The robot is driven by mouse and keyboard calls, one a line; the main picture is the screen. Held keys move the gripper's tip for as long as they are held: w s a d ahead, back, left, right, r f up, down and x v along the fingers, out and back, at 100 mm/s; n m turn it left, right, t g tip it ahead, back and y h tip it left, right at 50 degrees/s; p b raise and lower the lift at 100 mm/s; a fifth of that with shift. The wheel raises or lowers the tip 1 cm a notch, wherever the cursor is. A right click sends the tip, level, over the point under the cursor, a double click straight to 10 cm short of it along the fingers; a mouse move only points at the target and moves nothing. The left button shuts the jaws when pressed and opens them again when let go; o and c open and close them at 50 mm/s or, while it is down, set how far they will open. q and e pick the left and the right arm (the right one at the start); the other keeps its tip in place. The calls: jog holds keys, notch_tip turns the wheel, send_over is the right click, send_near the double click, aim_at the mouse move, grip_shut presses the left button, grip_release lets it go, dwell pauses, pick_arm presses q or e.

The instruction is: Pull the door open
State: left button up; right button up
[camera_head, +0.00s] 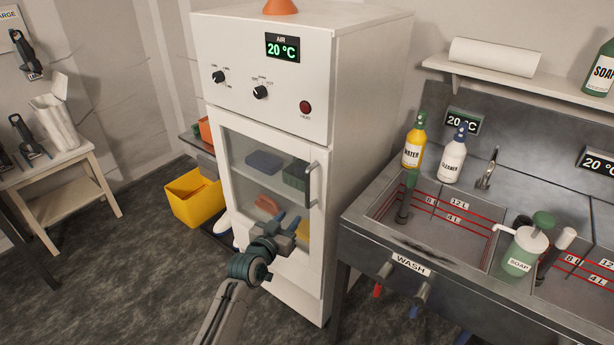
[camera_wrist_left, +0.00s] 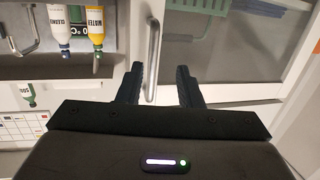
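The white cabinet's door (camera_head: 232,190) has a glass pane and appears closed. Its upright metal handle (camera_head: 308,187) is on the door's right side. My left gripper (camera_head: 288,219) is in front of the door, just below and left of the handle in the head view. In the left wrist view, its two dark fingers (camera_wrist_left: 160,67) are apart. The handle (camera_wrist_left: 153,50) shows there, its end lying between the fingers, nearer the left one. I cannot tell how far beyond the fingertips it is. My right gripper is not in view.
A steel wash sink (camera_head: 440,235) with bottles stands right of the cabinet (camera_head: 365,140). A yellow bin (camera_head: 195,200) is on the left, and a small side table (camera_head: 60,165) stands farther left. Dark floor (camera_head: 130,270) is free in front. Folded cloth-like items show behind the glass.

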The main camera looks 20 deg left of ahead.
pick_arm(q)
jog(key=t, duration=0.1)
send_near(306, 180)
jog(key=w, duration=0.3)
jog(key=w+p, duration=0.1)
jog(key=w, duration=0.2)
jog(key=w+d+p, duration=0.1)
jog(key=w, duration=0.2)
jog(key=shift+d, duration=0.15)
jog(key=shift+w+d, duration=0.15)
jog(key=shift+w, duration=0.55)
jog(key=shift+w+f, duration=0.1)
jog(key=shift+w, duration=0.1)
jog(key=c, duration=0.7)
grip_shut()
